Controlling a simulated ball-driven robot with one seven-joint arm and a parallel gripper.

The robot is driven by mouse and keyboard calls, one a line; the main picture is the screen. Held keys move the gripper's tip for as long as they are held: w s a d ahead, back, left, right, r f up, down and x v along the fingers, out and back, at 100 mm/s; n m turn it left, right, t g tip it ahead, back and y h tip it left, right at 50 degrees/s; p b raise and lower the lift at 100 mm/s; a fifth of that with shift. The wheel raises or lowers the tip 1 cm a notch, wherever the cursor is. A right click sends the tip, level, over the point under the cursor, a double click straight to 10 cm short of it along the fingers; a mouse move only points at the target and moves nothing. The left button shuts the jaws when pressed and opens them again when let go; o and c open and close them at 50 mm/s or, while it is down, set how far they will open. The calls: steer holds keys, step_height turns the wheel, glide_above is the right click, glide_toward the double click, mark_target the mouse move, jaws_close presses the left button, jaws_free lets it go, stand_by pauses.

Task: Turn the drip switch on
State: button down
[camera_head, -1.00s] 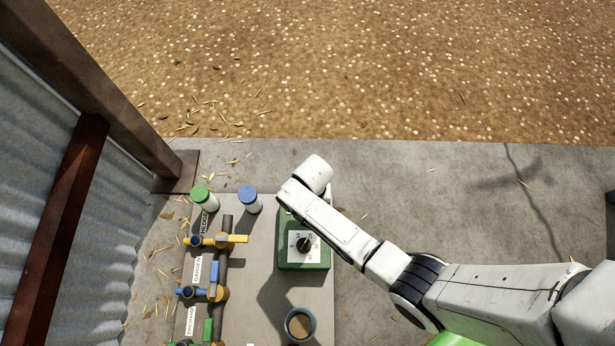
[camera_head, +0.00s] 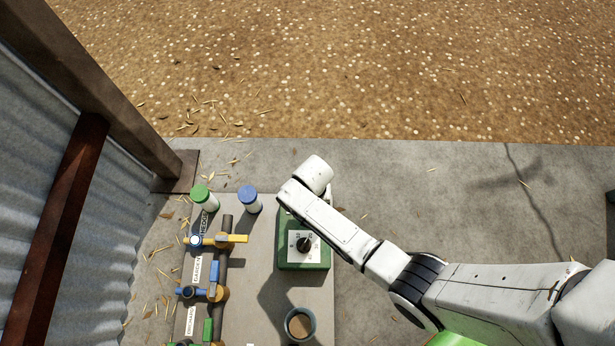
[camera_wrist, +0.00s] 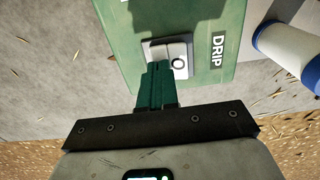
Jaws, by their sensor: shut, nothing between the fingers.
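The drip switch (camera_wrist: 181,61) is a small pale rocker with a circle mark, set in the green box face beside the label DRIP (camera_wrist: 217,51). My gripper (camera_wrist: 158,67) is shut and empty in the wrist view. Its teal fingertips are over or against the end of the rocker away from the circle mark; I cannot tell if they touch. The green box (camera_head: 314,262) shows in the head view with a dark dial (camera_head: 304,244) on a white plate. My arm covers the switch and my fingers there.
A cup (camera_head: 300,324) stands nearer. Bare concrete lies to the right.

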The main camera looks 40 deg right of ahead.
step_height(320, 180, up, 6)
steer(key=p, duration=0.6)
steer(key=shift+r, duration=0.25)
stand_by(0.4)
steer(key=s+d+r+n+t, duration=0.1)
steer(key=s+d+r+n, duration=0.25)
steer(key=s+r, duration=0.6)
steer(key=s+d+r+n, duration=0.35)
steer(key=s+r, duration=0.35)
steer(key=r, duration=0.5)
step_height(320, 180, up, 32)
steer(key=p, duration=3.1)
steer(key=shift+d+p, duration=0.35)
steer(key=shift+d, duration=0.05)
